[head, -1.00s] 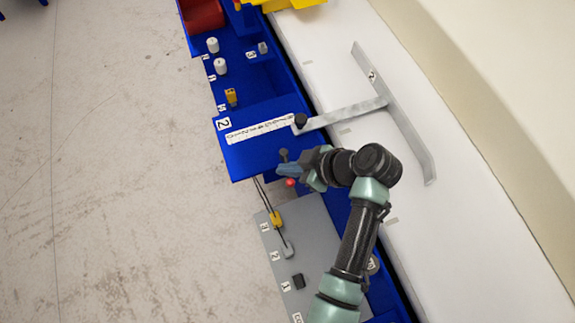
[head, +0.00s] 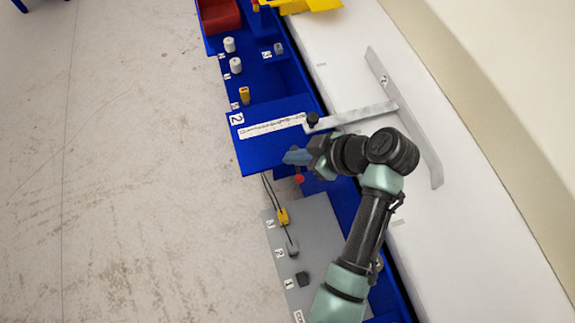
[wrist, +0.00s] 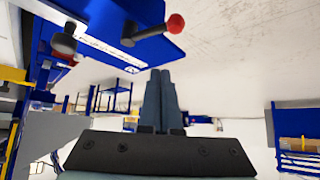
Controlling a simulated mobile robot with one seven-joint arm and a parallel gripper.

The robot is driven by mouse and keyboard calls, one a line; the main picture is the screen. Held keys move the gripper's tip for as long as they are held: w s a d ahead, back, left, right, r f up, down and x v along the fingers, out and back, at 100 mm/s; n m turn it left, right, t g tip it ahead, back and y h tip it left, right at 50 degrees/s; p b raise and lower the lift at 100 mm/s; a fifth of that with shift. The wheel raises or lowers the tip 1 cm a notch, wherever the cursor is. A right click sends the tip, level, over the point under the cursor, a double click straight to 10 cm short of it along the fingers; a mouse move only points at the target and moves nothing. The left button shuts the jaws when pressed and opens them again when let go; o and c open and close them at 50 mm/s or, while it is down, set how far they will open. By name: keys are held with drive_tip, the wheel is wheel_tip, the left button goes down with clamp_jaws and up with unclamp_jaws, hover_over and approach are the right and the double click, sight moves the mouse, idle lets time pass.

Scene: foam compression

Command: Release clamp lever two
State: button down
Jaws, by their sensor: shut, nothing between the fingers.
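A lever with a red ball end (head: 299,179) shows just below the blue plate (head: 258,158) labelled 2. In the wrist view its red ball (wrist: 175,23) sits on a dark rod fixed to the blue body. I take it for clamp lever two, but no label shows on the lever itself. My gripper (head: 290,157) is shut and empty, with its blue fingers over the plate's lower right corner. They hide part of the lever in the head view. In the wrist view my fingertips (wrist: 160,73) point toward the lever area, with a visible gap below the ball.
A metal arm (head: 350,114) with a black knob (head: 312,119) lies across the ruler plate's right end, joined to a long metal strip (head: 425,150). A grey panel (head: 315,225) with yellow, grey and black parts lies below. The floor at left is clear.

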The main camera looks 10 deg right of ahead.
drive_tip(key=d+r, duration=0.3)
drive_tip(key=shift+w+d+r, duration=0.1)
drive_tip(key=shift+d+r, duration=0.25)
